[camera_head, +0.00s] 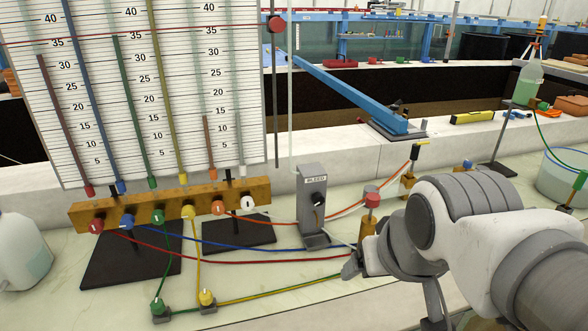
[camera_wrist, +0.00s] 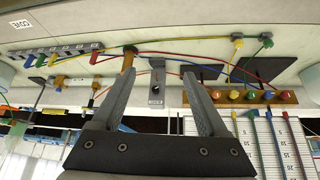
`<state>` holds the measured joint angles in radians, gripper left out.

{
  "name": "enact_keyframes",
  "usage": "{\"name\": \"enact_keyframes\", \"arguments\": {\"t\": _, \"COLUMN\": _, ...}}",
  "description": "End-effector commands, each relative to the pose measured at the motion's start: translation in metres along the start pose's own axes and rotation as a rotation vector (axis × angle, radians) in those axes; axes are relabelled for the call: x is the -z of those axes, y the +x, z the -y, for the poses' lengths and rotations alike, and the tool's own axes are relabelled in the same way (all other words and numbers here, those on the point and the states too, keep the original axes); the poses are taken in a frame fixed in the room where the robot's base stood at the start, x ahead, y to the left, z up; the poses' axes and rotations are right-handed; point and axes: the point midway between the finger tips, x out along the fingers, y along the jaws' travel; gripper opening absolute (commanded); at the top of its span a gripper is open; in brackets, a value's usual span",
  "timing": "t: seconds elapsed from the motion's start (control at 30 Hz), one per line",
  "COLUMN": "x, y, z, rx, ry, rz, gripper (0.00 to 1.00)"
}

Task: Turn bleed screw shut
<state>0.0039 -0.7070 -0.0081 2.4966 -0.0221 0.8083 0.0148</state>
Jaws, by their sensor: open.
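The bleed screw is a black knob (camera_head: 318,198) on the front of an upright grey block (camera_head: 312,225) labelled BLEED, which stands on a small grey foot. My gripper (camera_head: 350,268) is in front of the block, lower and to its right, apart from it. In the wrist view, which is upside down, my gripper (camera_wrist: 158,76) is open and empty. The grey block (camera_wrist: 157,72) shows beyond and between the two fingers, with its dark knob (camera_wrist: 156,89) near the middle. The knob's exact turn angle is too small to read.
A manometer board (camera_head: 160,90) and a brass manifold (camera_head: 170,205) with coloured knobs stand left of the block. Red, blue and orange tubes run around the block's foot. A brass valve with a red knob (camera_head: 372,200) stands close on its right.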

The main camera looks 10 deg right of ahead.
Motion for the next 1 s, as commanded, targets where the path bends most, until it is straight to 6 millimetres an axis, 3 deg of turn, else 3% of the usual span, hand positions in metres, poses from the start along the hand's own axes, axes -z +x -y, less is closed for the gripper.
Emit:
{"name": "enact_keyframes", "arguments": {"t": 0.03, "x": 0.003, "y": 0.021, "z": -0.004, "rx": -0.011, "ry": 0.006, "rz": -0.025, "gripper": 0.77}}
{"name": "enact_keyframes", "arguments": {"t": 0.2, "x": 0.037, "y": 0.075, "z": -0.021, "rx": -0.047, "ry": 0.024, "rz": -0.169, "gripper": 0.77}}
{"name": "enact_keyframes", "arguments": {"t": 0.6, "x": 0.102, "y": 0.19, "z": -0.043, "rx": -0.053, "ry": 0.012, "rz": -0.519, "gripper": 0.77}}
{"name": "enact_keyframes", "arguments": {"t": 0.8, "x": 0.118, "y": 0.241, "z": -0.044, "rx": -0.003, "ry": -0.009, "rz": -0.684, "gripper": 0.77}}
{"name": "enact_keyframes", "arguments": {"t": 1.0, "x": 0.121, "y": 0.288, "z": -0.037, "rx": 0.083, "ry": -0.03, "rz": -0.837, "gripper": 0.77}}
